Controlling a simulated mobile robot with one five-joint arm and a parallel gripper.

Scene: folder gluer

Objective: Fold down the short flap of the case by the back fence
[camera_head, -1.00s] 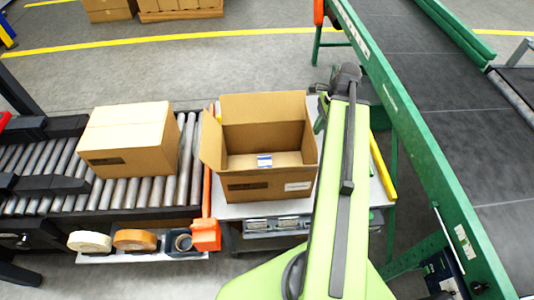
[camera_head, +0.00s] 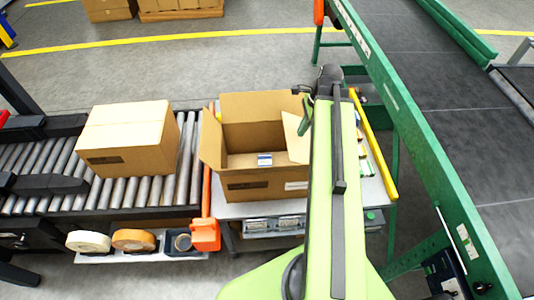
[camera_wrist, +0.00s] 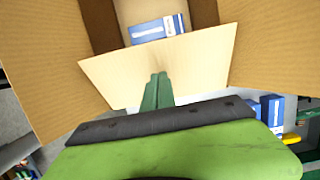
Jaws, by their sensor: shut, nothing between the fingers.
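The open cardboard case (camera_head: 262,186) stands on the table between the roller conveyor and the green belt frame. Its back flap (camera_head: 262,106) stands up, and its left short flap (camera_head: 212,140) stands tilted. The right short flap (camera_head: 294,136) leans inward over the opening; it fills the middle of the wrist view (camera_wrist: 190,75). A blue-and-white carton (camera_head: 264,159) lies inside the case and also shows in the wrist view (camera_wrist: 150,33). My gripper (camera_wrist: 158,76) is shut and empty, its fingertips overlapping the short flap. In the head view my arm largely hides the gripper.
A closed carton (camera_head: 128,140) sits on the roller conveyor (camera_head: 187,165) at left. Tape rolls (camera_head: 133,239) and an orange tool (camera_head: 205,235) are at the front. A yellow bar (camera_head: 373,145) and the green belt frame (camera_head: 420,160) bound the right side.

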